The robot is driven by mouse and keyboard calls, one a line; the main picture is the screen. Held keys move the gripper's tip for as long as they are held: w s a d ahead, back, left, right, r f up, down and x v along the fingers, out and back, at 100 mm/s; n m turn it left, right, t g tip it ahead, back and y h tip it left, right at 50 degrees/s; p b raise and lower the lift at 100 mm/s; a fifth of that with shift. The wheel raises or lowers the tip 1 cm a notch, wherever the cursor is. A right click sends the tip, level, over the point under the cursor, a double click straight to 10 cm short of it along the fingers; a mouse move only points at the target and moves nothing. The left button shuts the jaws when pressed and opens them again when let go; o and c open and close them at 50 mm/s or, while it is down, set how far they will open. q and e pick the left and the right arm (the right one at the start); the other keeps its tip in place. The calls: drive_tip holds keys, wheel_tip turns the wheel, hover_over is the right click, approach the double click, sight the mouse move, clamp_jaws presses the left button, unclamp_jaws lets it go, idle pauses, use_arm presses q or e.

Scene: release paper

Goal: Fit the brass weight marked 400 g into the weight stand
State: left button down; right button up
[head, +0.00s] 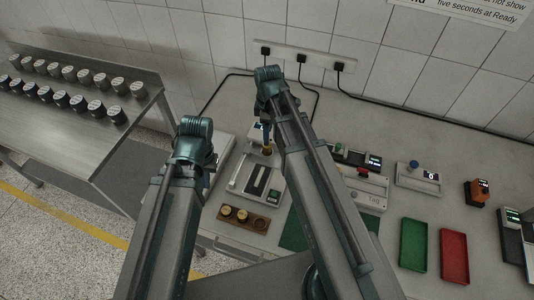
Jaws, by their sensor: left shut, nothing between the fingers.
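A brown wooden weight stand (256,228) lies at the front of the bench. Two brass weights, one on the left (226,211) and one in the middle (242,215), sit in it, and its right place looks dark. Another brass weight (267,150) shows behind the flat device, just below my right wrist. No markings on the weights can be read. My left gripper (207,182) points down left of the device, shut and empty, largely hidden by its wrist. My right gripper (265,132) is above the single brass weight; its fingers are too small and covered to judge.
A flat pale device (240,181) with a dark slot stands behind the stand. To the right are a green tray (413,245), a red tray (454,257) and several instruments. A metal table (60,127) with several dark cylinders stands at left. Sockets and cables line the wall.

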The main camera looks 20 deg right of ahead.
sight(267, 149)
drive_tip(key=shift+f+b, duration=1.35)
drive_tip(key=shift+f, duration=0.5)
drive_tip(key=f+b, duration=0.5)
drive_tip(key=shift+w+f, duration=0.2)
drive_tip(key=shift+w, duration=0.05)
drive_tip(key=shift+r, duration=0.1)
clamp_jaws()
